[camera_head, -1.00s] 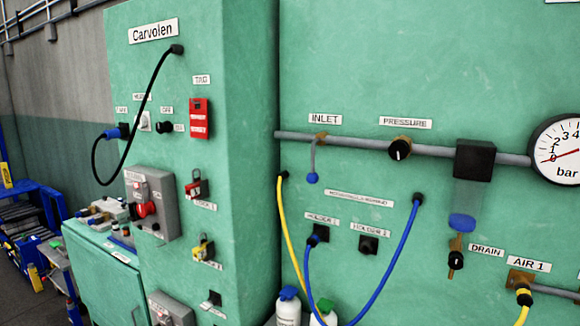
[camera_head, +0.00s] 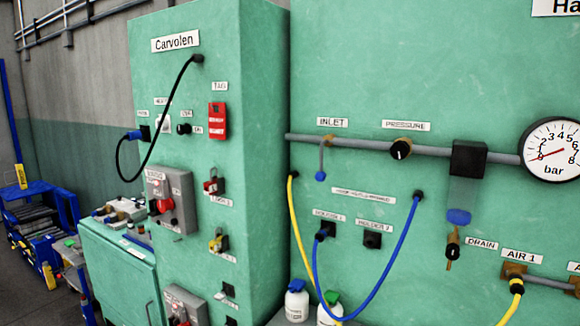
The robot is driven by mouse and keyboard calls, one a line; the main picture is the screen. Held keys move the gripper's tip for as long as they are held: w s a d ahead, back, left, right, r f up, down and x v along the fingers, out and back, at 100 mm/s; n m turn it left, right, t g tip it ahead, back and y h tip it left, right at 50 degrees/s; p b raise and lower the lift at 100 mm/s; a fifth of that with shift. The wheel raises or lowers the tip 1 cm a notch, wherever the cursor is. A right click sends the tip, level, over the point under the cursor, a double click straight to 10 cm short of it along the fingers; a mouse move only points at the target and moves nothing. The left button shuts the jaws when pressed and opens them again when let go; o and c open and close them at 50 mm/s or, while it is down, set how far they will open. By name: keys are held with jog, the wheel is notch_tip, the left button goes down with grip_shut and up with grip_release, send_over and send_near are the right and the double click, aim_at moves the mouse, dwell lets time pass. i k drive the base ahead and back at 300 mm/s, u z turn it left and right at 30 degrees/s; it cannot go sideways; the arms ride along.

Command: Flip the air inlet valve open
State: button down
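The air inlet valve (camera_head: 321,160) is on the grey pipe under the INLET label (camera_head: 332,122), on the green press panel. Its thin lever hangs straight down from the brass body at the pipe, with a blue tip (camera_head: 320,176) at the lower end. The lever stands across the pipe, not along it. My gripper is not in view, and nothing touches the valve.
Right of the valve on the pipe (camera_head: 370,142) are a black pressure knob (camera_head: 401,149), a black filter block (camera_head: 468,158) and a bar gauge (camera_head: 555,150). Yellow (camera_head: 299,230) and blue (camera_head: 385,262) hoses hang below. The Carvolen cabinet (camera_head: 265,110) juts out on the left. Bottles (camera_head: 297,303) stand at the bottom.

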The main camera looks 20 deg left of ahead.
aim_at(320, 176)
jog(key=u, duration=0.75)
jog(key=k, duration=1.25)
jog(key=u, duration=0.35)
jog(key=i, duration=0.85)
jog(key=u, duration=0.5)
jog(key=i, duration=1.2)
jog(key=u, duration=0.05)
